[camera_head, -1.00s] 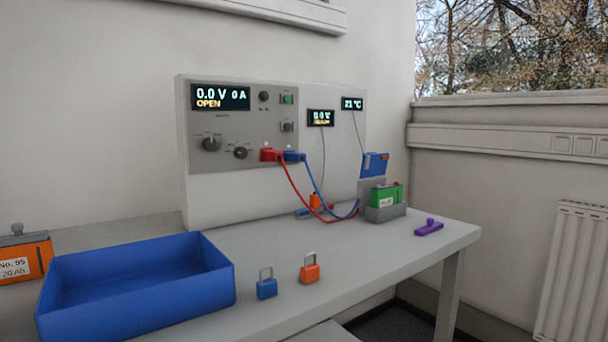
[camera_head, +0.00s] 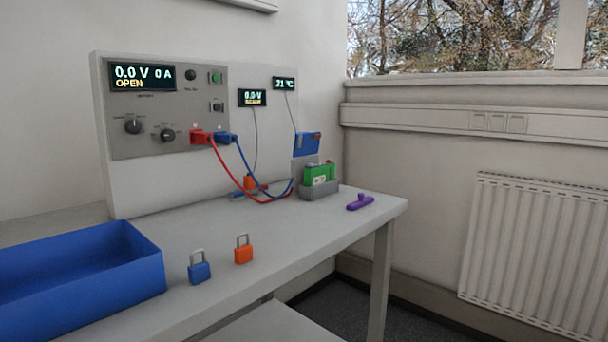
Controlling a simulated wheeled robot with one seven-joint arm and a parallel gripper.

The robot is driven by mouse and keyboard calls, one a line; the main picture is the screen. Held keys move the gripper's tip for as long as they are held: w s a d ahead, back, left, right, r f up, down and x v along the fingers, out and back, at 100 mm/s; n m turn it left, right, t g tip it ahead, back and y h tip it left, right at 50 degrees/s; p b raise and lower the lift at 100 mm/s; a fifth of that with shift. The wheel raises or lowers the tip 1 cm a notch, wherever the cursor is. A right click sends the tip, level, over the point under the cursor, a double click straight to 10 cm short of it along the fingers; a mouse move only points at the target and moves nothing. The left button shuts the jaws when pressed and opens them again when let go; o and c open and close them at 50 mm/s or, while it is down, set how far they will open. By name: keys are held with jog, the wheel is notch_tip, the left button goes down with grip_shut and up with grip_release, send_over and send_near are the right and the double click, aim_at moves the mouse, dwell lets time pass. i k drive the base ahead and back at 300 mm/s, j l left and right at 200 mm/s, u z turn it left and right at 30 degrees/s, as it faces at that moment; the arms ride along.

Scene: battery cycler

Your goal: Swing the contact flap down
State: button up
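The contact flap (camera_head: 307,144) is a blue plate at the top of a grey upright behind the battery holder. It stands raised, above and behind the green battery (camera_head: 319,175). The green battery sits in the grey holder (camera_head: 321,193) near the right end of the bench. Red and blue cables run from the cycler panel (camera_head: 150,150) down towards the holder's left side. The panel display reads 0.0 V, 0 A and OPEN. My gripper is not in view.
A purple handled piece (camera_head: 360,202) lies right of the holder. A blue padlock (camera_head: 199,272) and an orange padlock (camera_head: 243,253) stand near the front edge. A blue bin (camera_head: 140,278) is at the left. The bench top (camera_head: 300,225) between padlocks and holder is clear.

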aim_at(306, 142)
jog(key=i+l+z, duration=0.9)
jog(key=i+z, duration=0.15)
jog(key=i+l, duration=0.1)
jog(key=i, duration=0.4)
jog(key=i+l, duration=0.1)
jog(key=i, duration=0.35)
